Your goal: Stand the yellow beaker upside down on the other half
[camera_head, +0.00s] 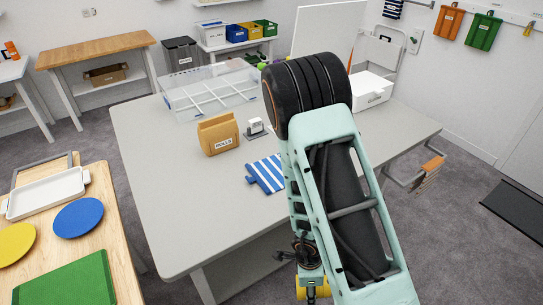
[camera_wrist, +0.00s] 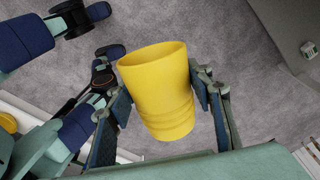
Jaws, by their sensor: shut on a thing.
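The yellow beaker (camera_wrist: 158,92) is between the two fingers of my gripper (camera_wrist: 163,100) in the wrist view, one finger on each side of it. Its wide rim end points to the top of that picture and its narrower, ridged end to the bottom. Grey carpet shows behind it. In the head view only part of the beaker (camera_head: 302,292) shows at the bottom edge, by my gripper (camera_head: 312,281); my arm is above it in the picture. It is off the front side of the grey table (camera_head: 190,215). I cannot tell which surface the other half is.
The grey table bears a clear divided tray (camera_head: 215,98), a tan box (camera_head: 218,134), a small white-topped item (camera_head: 256,128) and a striped cloth (camera_head: 266,174). At left, a wooden table (camera_head: 100,190) bears blue (camera_head: 78,217) and yellow (camera_head: 14,243) discs, a green board (camera_head: 68,282) and a white tray (camera_head: 47,194).

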